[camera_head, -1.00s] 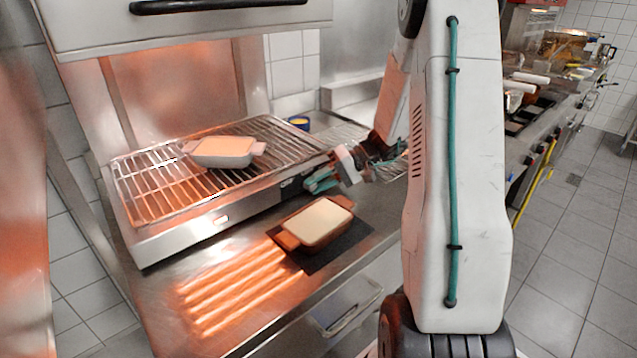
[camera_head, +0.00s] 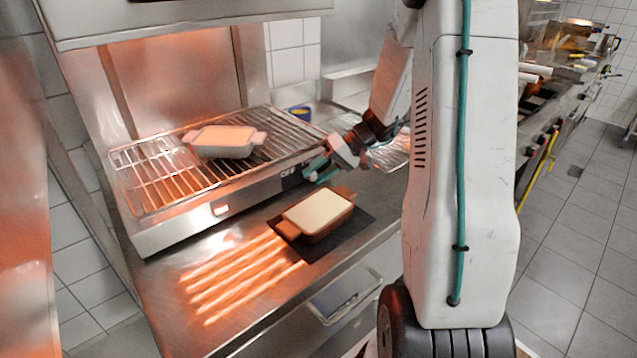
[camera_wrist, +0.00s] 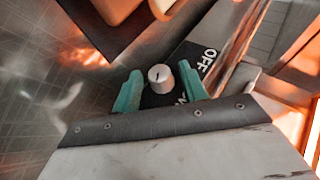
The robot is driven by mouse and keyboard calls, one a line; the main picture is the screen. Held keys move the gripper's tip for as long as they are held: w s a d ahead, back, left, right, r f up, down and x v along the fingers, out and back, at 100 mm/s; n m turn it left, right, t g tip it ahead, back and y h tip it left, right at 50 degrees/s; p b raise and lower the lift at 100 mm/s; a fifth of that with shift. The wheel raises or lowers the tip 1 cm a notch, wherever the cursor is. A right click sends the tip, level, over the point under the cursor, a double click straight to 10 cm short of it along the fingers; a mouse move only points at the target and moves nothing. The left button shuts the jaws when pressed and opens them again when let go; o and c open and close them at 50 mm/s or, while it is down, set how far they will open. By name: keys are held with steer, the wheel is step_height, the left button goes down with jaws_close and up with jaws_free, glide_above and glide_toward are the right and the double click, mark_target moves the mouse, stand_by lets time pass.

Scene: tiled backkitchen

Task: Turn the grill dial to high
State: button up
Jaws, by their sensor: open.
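The grill dial (camera_wrist: 160,76) is a small pale round knob with a dark pointer line. In the wrist view it sits on a black label plate (camera_wrist: 192,62) marked "OFF"; other lettering is partly hidden by my gripper. My gripper (camera_wrist: 158,88) is open, with one teal finger on each side of the dial; I cannot tell whether they touch it. In the head view my gripper (camera_head: 312,172) is at the right end of the grill's front, by the black panel (camera_head: 291,178), and the dial is hidden there. The grill (camera_head: 180,222) has a wire rack on top.
A pale dish (camera_head: 222,150) sits on the grill rack. A brown dish (camera_head: 312,232) with a pale filling stands on a dark mat (camera_head: 352,240) on the steel counter, just in front of my gripper.

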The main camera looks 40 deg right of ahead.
steer(key=h, duration=0.3)
steer(key=n+h, duration=0.1)
steer(key=shift+a+r+h, duration=0.3)
steer(key=shift+a, duration=0.1)
steer(key=h, duration=0.2)
steer(key=n+h, duration=0.1)
steer(key=h, duration=0.1)
steer(key=shift+a, duration=0.3)
steer(key=shift+m+g, duration=0.6)
steer(key=s+r, duration=0.2)
steer(key=s+a+r, duration=0.1)
steer(key=r, duration=0.1)
steer(key=s+r, duration=0.2)
steer(key=shift+s+a+r, duration=0.25)
steer(key=shift+s, duration=0.1)
steer(key=shift+m+g+y, duration=0.3)
steer(key=shift+g+y, duration=0.1)
steer(key=shift+g, duration=0.1)
steer(key=s+a, duration=0.1)
steer(key=s, duration=0.1)
steer(key=s+a+r, duration=0.1)
steer(key=a, duration=0.1)
steer(key=shift+s+a, duration=0.1)
steer(key=shift+s, duration=0.3)
steer(key=s+a+r+n, duration=0.1)
steer(key=s+a+r, duration=0.6)
steer(key=s+a, duration=0.3)
steer(key=shift+s+a+n+h, duration=0.2)
steer(key=shift+s+n+h, duration=0.1)
steer(key=shift+s, duration=0.3)
